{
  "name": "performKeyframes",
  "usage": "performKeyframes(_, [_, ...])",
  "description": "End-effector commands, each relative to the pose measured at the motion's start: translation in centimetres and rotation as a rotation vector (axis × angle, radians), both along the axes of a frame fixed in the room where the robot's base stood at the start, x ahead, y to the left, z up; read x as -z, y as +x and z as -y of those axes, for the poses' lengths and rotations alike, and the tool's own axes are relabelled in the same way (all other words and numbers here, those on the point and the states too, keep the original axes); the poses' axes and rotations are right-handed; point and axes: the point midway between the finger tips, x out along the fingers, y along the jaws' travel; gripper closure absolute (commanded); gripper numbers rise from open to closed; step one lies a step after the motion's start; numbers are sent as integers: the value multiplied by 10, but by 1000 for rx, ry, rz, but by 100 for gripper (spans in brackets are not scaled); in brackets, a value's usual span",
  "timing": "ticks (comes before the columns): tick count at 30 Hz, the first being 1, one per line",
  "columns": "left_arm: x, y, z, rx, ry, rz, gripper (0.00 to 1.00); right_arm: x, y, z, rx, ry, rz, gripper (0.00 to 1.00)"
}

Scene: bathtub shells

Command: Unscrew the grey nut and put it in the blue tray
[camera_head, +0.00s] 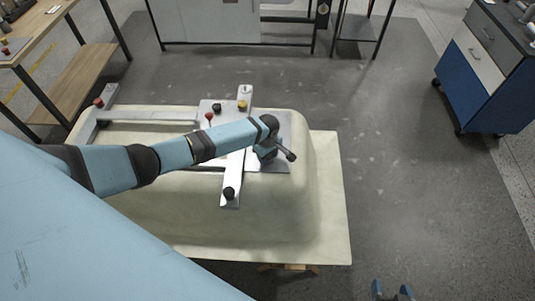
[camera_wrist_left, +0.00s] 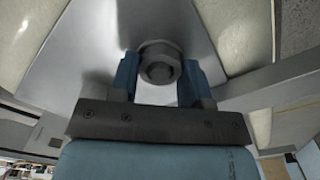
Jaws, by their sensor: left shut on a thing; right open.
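The grey nut (camera_wrist_left: 159,64) sits on a grey metal plate (camera_wrist_left: 95,35) and shows its round bore to the left wrist camera. My left gripper (camera_wrist_left: 160,75) is shut on it, with one blue finger on each side. In the head view my left gripper (camera_head: 266,153) is over the right part of the plate on the upturned bathtub shell (camera_head: 250,218), and the nut is hidden there. My right gripper (camera_head: 391,292) is open and empty at the bottom edge, right of the shell. I cannot make out a blue tray in either view.
A workbench (camera_head: 70,75) stands at the left, and a blue cabinet (camera_head: 470,90) at the upper right. The floor (camera_head: 400,190) right of the shell is clear.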

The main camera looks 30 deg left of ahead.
Motion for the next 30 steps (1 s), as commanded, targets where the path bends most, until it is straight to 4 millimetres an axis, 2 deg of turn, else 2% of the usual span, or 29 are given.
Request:
performKeyframes(3, [1, -1, 2, -214, -4, -3, 80, 0, 0, 0, 0, 0, 0, 36])
performKeyframes(6, [1, -1, 2, -343, -2, -2, 80, 1, 0, 0, 0, 0, -1, 36])
performKeyframes(9, [1, -1, 0, -398, 0, -2, 80, 1, 0, 0, 0, 0, -1, 36])
performKeyframes(15, [1, -1, 0, -402, 1, -2, 80, 1, 0, 0, 0, -1, -2, 36])
performKeyframes(16, [1, -1, 0, -402, 1, -2, 52, 1, 0, 0, 0, -1, -2, 36])
performKeyframes(19, [1, -1, 0, -401, 0, -1, 29, 1, 0, 0, 0, -1, -2, 36])
performKeyframes(20, [1, -1, 0, -401, 0, -1, 27, 1, 0, 0, 0, -1, -2, 36])
performKeyframes(25, [0, 0, 0, -400, 0, -1, 27, 1, 0, 0, 0, -1, -2, 36])
performKeyframes(27, [0, 0, 0, -399, 0, -1, 36, 1, 0, 0, 0, -1, -2, 36])
performKeyframes(30, [0, 0, 0, -399, 0, 0, 36, 1, 0, 0, 0, -1, -2, 36])
